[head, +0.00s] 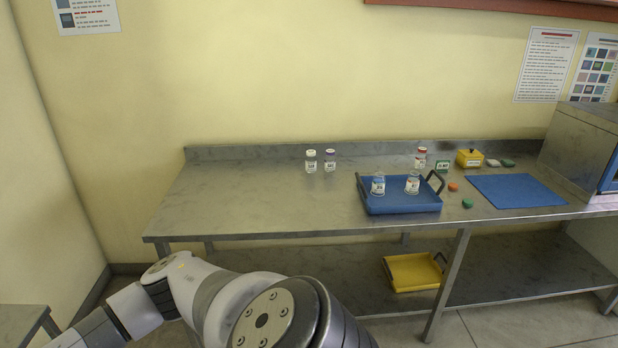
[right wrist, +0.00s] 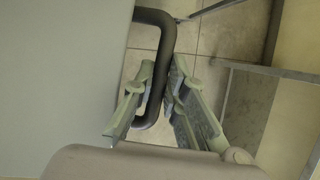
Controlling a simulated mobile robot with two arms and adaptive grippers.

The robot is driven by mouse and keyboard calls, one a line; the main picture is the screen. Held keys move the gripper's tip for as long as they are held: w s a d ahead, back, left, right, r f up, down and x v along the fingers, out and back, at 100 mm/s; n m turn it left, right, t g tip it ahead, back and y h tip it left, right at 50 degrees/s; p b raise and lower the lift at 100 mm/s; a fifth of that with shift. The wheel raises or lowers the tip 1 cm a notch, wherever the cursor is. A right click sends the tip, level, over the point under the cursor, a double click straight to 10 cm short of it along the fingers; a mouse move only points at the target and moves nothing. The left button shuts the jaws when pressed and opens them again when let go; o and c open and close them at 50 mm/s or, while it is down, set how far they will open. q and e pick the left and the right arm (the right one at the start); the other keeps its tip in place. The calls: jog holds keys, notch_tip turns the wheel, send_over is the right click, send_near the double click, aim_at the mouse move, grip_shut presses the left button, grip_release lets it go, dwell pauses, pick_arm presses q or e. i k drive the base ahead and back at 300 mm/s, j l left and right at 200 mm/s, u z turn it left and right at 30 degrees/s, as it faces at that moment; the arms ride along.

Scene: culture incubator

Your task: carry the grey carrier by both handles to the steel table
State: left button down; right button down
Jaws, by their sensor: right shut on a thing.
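The grey carrier (right wrist: 60,80) fills the left of the right wrist view as a plain flat surface; most of it lies outside the frame. Its dark, bent handle (right wrist: 165,45) sticks out from its right side. My right gripper (right wrist: 158,85) is shut on this handle, with one finger on either side. The carrier, its other handle and both my grippers are out of the head view, where only arm links show at the bottom. A long steel table (head: 270,205) with a lower shelf stands along the wall in the head view.
On the long table are a blue tray (head: 400,207) with two bottles, several other bottles, loose caps, a yellow box (head: 469,158) and a blue mat (head: 515,191). A yellow tray (head: 415,272) sits on the shelf. The tabletop's left part is clear. Another metal table corner (head: 20,318) shows lower left.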

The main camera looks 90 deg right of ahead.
aim_at(243, 203)
jog(key=z, duration=2.3)
jog(key=i+j+z, duration=0.45)
jog(key=i+j, duration=0.2)
jog(key=j, duration=0.25)
